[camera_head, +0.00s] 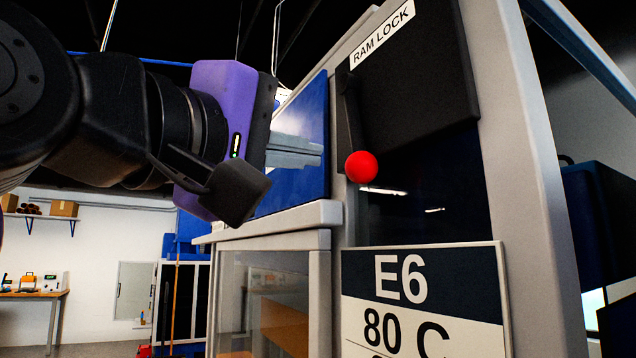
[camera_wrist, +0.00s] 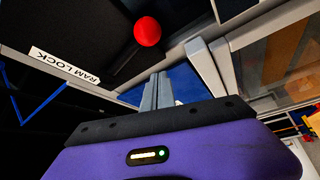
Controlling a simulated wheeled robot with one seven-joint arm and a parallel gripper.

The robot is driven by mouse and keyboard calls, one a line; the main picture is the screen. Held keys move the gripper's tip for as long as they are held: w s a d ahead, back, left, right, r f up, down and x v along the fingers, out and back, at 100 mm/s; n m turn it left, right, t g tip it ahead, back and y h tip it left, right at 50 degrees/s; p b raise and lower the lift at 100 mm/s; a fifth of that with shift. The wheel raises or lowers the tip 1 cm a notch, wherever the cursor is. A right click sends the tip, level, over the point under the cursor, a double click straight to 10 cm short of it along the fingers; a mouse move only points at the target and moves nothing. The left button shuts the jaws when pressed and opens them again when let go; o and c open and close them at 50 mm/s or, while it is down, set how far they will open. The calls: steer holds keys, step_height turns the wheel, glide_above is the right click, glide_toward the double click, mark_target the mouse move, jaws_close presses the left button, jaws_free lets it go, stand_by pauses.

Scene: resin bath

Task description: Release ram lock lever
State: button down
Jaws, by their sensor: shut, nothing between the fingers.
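The ram lock lever is a dark arm ending in a red ball knob (camera_head: 361,167), below a black plate labelled RAM LOCK (camera_head: 382,34) on the machine's grey frame. In the head view the lever hangs down, with the knob at its lower end. My gripper (camera_head: 320,152), with a purple body, is shut and empty to the left of the knob, its fingers pointing right. The wrist view shows the shut fingers (camera_wrist: 157,88) and, just above them, the red knob (camera_wrist: 148,31). A gap shows between fingertips and knob in both views.
A sign reading E6 and 80 C (camera_head: 425,300) is mounted below the lever. A blue panel (camera_head: 305,175) lies behind my fingers. A grey ledge (camera_head: 280,220) with a clear-windowed enclosure sits below my gripper. A workbench (camera_head: 35,294) stands far left.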

steer(key=shift+s+d+f, duration=0.4)
steer(key=shift+s+d, duration=0.15)
steer(key=shift+d, duration=0.2)
steer(key=shift+s+d+f, duration=0.4)
steer(key=shift+s+d, duration=0.1)
steer(key=shift+d, duration=0.2)
steer(key=shift+s+p, duration=0.1)
steer(key=shift+p, duration=0.2)
